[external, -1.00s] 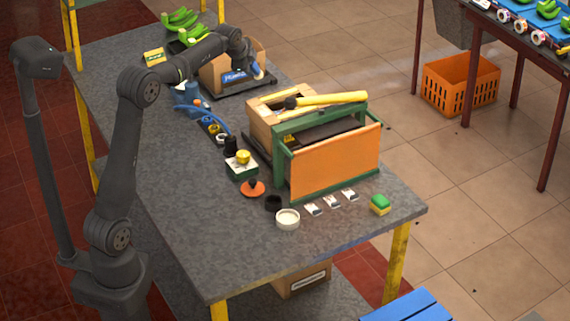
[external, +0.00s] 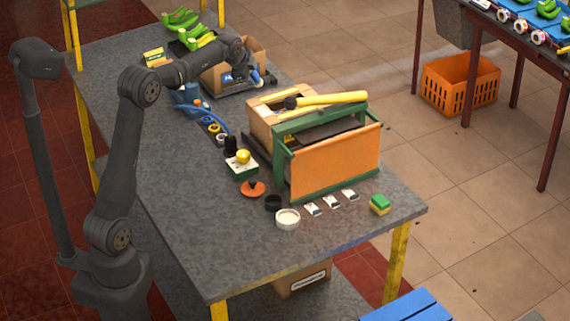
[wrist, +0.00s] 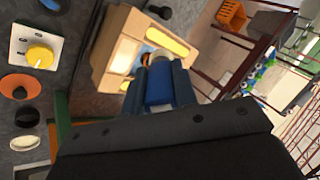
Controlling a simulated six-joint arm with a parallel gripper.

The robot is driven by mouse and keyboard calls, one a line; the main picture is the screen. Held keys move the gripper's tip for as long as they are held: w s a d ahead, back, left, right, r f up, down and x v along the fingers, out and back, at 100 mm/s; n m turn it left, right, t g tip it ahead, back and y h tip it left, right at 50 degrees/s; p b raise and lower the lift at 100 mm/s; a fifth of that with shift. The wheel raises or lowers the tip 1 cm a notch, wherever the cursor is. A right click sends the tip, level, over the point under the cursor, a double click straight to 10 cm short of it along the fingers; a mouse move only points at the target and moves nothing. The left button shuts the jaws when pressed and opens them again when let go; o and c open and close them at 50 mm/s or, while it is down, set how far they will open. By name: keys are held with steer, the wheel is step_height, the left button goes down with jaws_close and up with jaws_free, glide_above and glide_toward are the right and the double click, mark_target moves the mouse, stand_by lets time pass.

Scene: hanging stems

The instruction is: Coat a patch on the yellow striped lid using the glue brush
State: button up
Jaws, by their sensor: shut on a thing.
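My gripper (external: 254,70) is at the far end of the table, in front of the open cardboard box. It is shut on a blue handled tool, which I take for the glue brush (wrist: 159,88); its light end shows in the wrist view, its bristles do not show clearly. I cannot pick out the yellow striped lid with certainty. A light wooden box (wrist: 113,66) with yellow parts in it lies beyond the brush in the wrist view; it also stands mid-table (external: 258,116).
A green and orange rack (external: 335,165) with a yellow-handled mallet (external: 330,98) on top stands mid-table. A yellow knob on a plate (external: 242,157), an orange disc (external: 252,188) and a white ring (external: 287,219) lie before it. The near left table is clear.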

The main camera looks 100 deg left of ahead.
steer(key=shift+w+d+f, duration=1.45)
steer(key=shift+f, duration=2.35)
steer(key=shift+s+a+r, duration=0.45)
steer(key=shift+s+r, duration=0.05)
steer(key=shift+r, duration=0.85)
steer(key=shift+s+a+r, duration=0.45)
steer(key=shift+a+r, duration=0.05)
steer(key=shift+r, duration=0.8)
steer(key=shift+s+a+r, duration=0.45)
steer(key=shift+s+r, duration=0.05)
steer(key=shift+r, duration=0.85)
